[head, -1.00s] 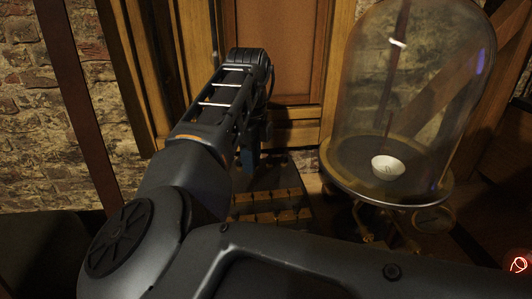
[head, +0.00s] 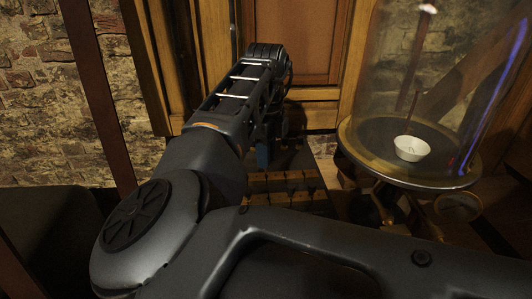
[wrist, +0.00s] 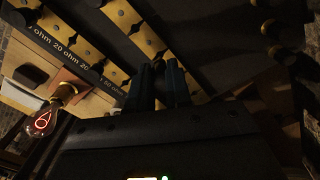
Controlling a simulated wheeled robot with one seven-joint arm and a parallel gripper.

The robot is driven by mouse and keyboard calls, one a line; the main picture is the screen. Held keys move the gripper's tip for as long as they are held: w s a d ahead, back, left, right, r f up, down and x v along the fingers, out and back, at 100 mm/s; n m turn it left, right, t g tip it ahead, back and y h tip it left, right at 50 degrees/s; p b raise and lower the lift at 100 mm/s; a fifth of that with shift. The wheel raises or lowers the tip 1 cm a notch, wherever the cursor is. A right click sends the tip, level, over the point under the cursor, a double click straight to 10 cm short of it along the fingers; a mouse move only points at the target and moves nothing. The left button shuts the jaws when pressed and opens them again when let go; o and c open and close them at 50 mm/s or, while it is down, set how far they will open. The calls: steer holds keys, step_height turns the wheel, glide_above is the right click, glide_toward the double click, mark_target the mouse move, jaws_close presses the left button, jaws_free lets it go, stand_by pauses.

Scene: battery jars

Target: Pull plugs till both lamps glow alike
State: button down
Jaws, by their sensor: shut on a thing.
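The plug box (head: 285,181) with rows of brass blocks stands below my arm in the head view. In the wrist view its brass blocks (wrist: 88,50) run diagonally beside a dark strip lettered with ohm values, 20 and 50 among them. My gripper (wrist: 166,78) is at the box, its fingers shut on a plug that they mostly hide; I cannot tell whether the plug is still seated. Dark round plug knobs (wrist: 272,50) show at the upper right of the wrist view. One lamp (wrist: 48,118) glows with a red-orange filament at the left; no second lamp is visible.
A glass bell jar (head: 430,80) stands on a round brass-rimmed stand (head: 350,150) right of the plug box, with a small white cup (head: 411,148) inside. A wooden panelled door (head: 297,45) and brick wall (head: 30,120) are behind.

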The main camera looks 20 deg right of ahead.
steer(key=shift+f, duration=1.3)
stand_by(1.1)
steer(key=c, duration=1)
jaws_free()
steer(key=shift+o, duration=0.2)
step_height(320, 180, up, 8)
steer(key=shift+f+b, duration=0.2)
steer(key=shift+b, duration=0.3)
